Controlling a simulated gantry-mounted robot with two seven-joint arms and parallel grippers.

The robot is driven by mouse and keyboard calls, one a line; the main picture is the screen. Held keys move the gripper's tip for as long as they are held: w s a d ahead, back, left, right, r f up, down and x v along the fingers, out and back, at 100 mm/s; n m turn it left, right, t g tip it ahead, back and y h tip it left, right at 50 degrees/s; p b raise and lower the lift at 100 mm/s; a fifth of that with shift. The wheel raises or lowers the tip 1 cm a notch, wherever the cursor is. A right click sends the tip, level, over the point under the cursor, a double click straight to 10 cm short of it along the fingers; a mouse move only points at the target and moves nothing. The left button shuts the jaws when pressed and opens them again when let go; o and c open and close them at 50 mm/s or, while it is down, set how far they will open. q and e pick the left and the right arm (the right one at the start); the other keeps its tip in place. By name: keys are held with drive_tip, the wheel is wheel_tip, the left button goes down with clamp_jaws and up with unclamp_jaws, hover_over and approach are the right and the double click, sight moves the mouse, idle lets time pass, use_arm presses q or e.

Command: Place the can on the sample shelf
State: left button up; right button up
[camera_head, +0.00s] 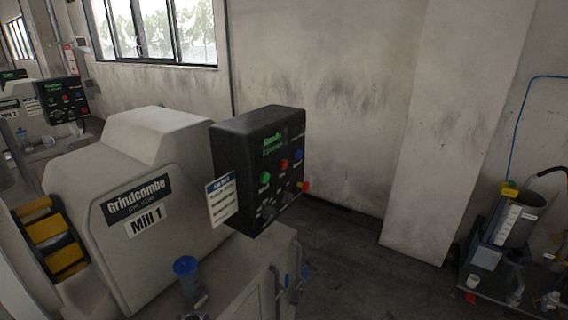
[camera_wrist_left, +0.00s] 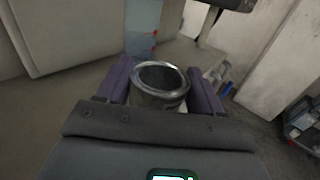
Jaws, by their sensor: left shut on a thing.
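In the left wrist view, my left gripper (camera_wrist_left: 162,88) has its two purple fingers closed on either side of a round metal can (camera_wrist_left: 160,76). The can has a shiny rim and a dark inside or top; its lower part is hidden by the gripper body. My right gripper is in neither view. I cannot identify the sample shelf in either view.
The beige Mill 1 (camera_head: 142,240) fills the left and middle, with a black control box (camera_head: 258,165) and a blue-topped fitting (camera_head: 186,267). Yellow blocks (camera_head: 48,240) show at its left. A grey tank on a stand (camera_head: 515,225) is at the right. Open floor (camera_head: 350,250) lies between.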

use_arm(q)
drive_tip(key=s+d+m+h, duration=0.1)
drive_tip(key=s+d+h, duration=0.1)
drive_tip(key=s+d, duration=0.25)
drive_tip(key=s+r+p, duration=0.2)
drive_tip(key=r+p, duration=0.8)
drive_tip(key=p, duration=0.1)
drive_tip(key=s+r+p, duration=0.3)
drive_tip(key=r+p, duration=0.7)
drive_tip(key=p, duration=0.2)
drive_tip(key=s+r+p, duration=0.3)
drive_tip(key=r+p, duration=0.7)
drive_tip(key=p, duration=0.2)
drive_tip(key=shift+s+a+r, duration=0.2)
drive_tip(key=shift+s+r, duration=0.05)
drive_tip(key=shift+r, duration=0.15)
drive_tip(key=shift+f, duration=0.1)
